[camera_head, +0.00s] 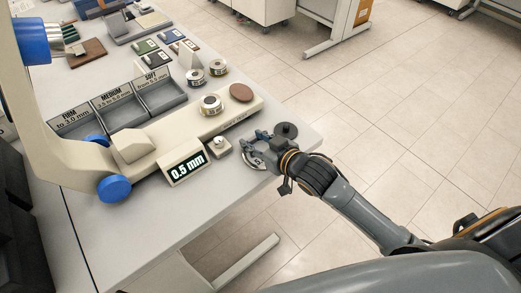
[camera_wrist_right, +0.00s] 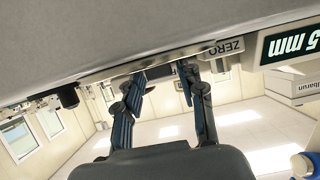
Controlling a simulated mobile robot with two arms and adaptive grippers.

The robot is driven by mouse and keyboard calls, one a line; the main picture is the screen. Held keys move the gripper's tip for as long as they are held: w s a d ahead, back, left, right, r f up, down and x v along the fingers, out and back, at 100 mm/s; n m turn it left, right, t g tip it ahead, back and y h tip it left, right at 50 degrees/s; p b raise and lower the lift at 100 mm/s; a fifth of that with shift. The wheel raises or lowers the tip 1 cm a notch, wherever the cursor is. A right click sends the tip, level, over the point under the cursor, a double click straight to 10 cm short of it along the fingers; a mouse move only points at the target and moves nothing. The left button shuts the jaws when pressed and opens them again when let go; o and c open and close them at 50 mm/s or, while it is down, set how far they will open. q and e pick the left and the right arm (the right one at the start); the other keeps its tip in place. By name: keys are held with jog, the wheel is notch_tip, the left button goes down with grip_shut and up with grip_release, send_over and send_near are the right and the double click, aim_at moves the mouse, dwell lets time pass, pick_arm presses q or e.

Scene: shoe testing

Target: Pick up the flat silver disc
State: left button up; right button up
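A round, flat silver-grey disc (camera_head: 254,161) with dark markings lies on the table near its front right edge, partly covered by my right gripper. My right gripper (camera_head: 256,144) is low over the table beside the small knobbed box. In the right wrist view its two fingers (camera_wrist_right: 162,75) stand apart, with a clear gap between them. That view is upside down and low to the tabletop. I cannot make out the disc clearly there, nor whether a finger touches it. My left gripper is not in view.
A black round piece (camera_head: 286,130) sits just beyond my right gripper. The small knobbed box (camera_head: 219,147) and the 0.5 mm display (camera_head: 184,167) stand left of it. The cream tester (camera_head: 150,140), labelled trays (camera_head: 160,93) and two labelled round weights (camera_head: 218,68) fill the table behind.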

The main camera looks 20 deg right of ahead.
grip_shut()
